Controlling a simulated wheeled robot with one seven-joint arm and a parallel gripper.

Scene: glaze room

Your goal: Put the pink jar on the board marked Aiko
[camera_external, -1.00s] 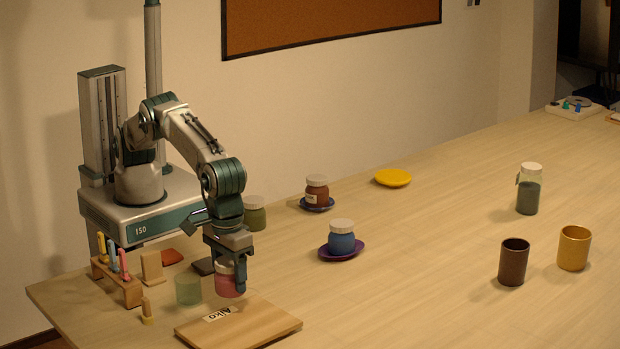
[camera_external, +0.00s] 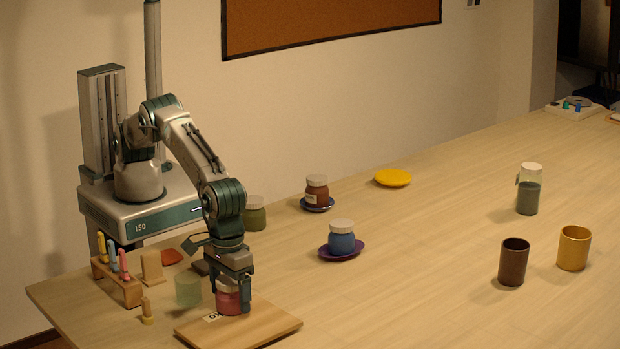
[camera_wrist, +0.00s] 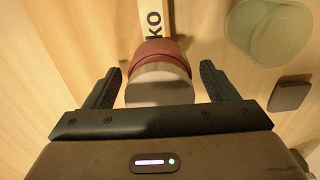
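The pink jar (camera_external: 228,301) with a pale lid appears to stand upright on the wooden board (camera_external: 262,325), near its back edge beside the name label. The label (camera_external: 211,317) is partly hidden; in the wrist view its end (camera_wrist: 153,20) reads "KO". My gripper (camera_external: 238,300) is lowered around the jar. In the wrist view the jar (camera_wrist: 158,52) sits between the two fingers of my gripper (camera_wrist: 159,72), with a narrow gap on each side, so the fingers look open.
A translucent green cup (camera_external: 188,290) stands close left of the jar. A tool rack (camera_external: 118,280) and a small wooden stand are farther left. A blue jar (camera_external: 341,238) on a purple saucer stands behind right. The table right of the board is clear.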

